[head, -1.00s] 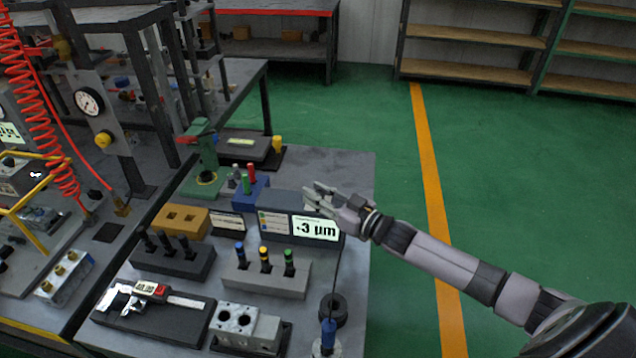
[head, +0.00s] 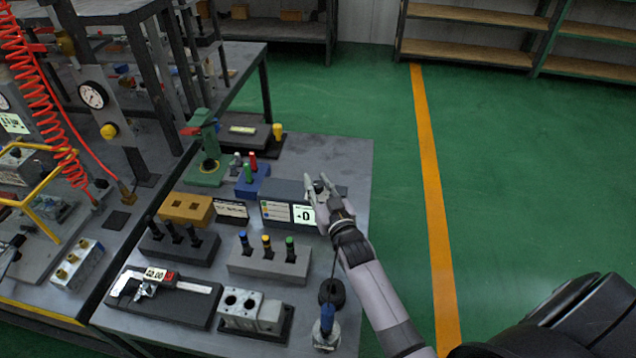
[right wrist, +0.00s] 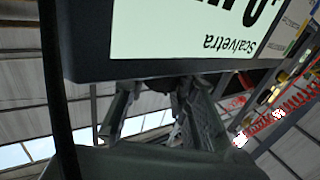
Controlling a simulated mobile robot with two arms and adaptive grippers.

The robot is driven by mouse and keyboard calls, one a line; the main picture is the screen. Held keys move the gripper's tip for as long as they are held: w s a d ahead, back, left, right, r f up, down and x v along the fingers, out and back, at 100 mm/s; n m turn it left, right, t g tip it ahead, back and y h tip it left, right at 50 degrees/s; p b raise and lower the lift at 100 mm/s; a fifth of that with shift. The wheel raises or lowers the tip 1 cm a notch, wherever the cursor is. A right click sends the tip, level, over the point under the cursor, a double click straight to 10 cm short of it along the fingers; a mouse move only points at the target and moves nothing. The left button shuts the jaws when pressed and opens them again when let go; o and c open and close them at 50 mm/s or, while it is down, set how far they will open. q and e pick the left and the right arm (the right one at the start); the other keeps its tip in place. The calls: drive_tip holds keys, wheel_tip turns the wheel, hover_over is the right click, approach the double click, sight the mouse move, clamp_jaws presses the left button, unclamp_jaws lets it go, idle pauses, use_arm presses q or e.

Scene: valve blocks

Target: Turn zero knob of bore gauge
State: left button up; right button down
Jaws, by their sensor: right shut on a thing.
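The bore gauge's display box (head: 281,210) is a dark grey box on the bench with a white screen (head: 304,214) that reads 0. A thin cable runs down from it to the blue-topped probe (head: 327,318) at the bench's front right. My right gripper (head: 318,188) is at the box's right end and shut on the zero knob, which its fingers hide. In the right wrist view, the screen (right wrist: 180,30) appears upside down with the word Scalvetra, and my fingers (right wrist: 165,98) reach up against the box's edge. My left gripper is not in view.
A grey block with coloured plugs (head: 268,262), a caliper on a dark base (head: 165,296) and a metal bore block (head: 250,312) stand in front. A green stand (head: 209,165) and blue holder (head: 252,181) stand behind. Clear floor lies right of the bench.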

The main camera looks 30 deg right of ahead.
drive_tip(key=shift+r, duration=0.1)
idle(0.3)
drive_tip(key=c, duration=1.3)
unclamp_jaws()
drive_tip(key=shift+s, duration=0.15)
drive_tip(key=s+a, duration=0.1)
drive_tip(key=s, duration=1)
drive_tip(key=shift+s+a, duration=0.25)
drive_tip(key=shift+s, duration=0.05)
